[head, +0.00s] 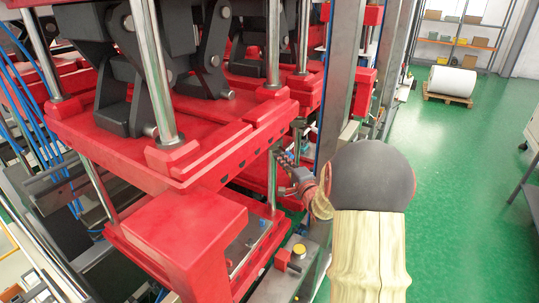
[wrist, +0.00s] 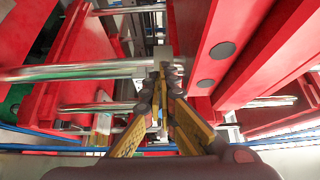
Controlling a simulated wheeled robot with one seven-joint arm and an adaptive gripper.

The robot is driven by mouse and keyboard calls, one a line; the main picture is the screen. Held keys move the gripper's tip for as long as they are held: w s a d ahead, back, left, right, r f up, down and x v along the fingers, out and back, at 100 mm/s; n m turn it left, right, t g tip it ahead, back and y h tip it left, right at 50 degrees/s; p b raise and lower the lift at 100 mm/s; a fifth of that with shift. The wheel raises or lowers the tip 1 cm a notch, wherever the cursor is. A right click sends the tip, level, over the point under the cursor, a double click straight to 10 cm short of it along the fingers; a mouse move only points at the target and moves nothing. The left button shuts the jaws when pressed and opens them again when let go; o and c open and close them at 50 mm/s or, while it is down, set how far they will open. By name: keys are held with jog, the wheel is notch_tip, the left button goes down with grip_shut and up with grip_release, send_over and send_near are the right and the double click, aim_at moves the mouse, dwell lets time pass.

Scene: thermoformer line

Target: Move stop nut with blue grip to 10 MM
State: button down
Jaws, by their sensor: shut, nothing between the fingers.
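My gripper (wrist: 163,70) is shut, its two yellow-and-dark fingers meeting at the tips in the middle of the wrist view. Nothing shows between them. In the head view my gripper (head: 279,154) reaches into the gap beside the red press, left of my arm. In the wrist view a thick silver rod (wrist: 90,70) runs from the left up to the fingertips; I cannot tell whether they touch it. I cannot make out the stop nut with its blue grip, or a 10 MM mark, in either view. The area just behind the fingertips is partly hidden.
The red upper press plate (head: 140,150) hangs left of my gripper. A red beam (wrist: 215,60) with dark round plugs lies close to the right of the fingers. A yellow button (head: 299,250) sits below. Open green floor (head: 460,190) lies to the right.

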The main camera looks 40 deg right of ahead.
aim_at(292, 159)
jog(key=shift+s+d, duration=0.1)
jog(key=shift+d, duration=0.15)
jog(key=shift+s+d, duration=0.15)
jog(key=shift+d, duration=0.2)
jog(key=shift+s+d, duration=0.3)
jog(key=shift+d, duration=0.3)
jog(key=shift+s+d, duration=0.15)
jog(key=shift+d, duration=0.15)
jog(key=shift+s+d+p, duration=0.15)
jog(key=shift+d+p, duration=0.15)
jog(key=shift+a, duration=0.1)
jog(key=shift+w+a, duration=0.35)
jog(key=shift+w, duration=0.1)
jog(key=s+a, duration=0.5)
dwell(0.3)
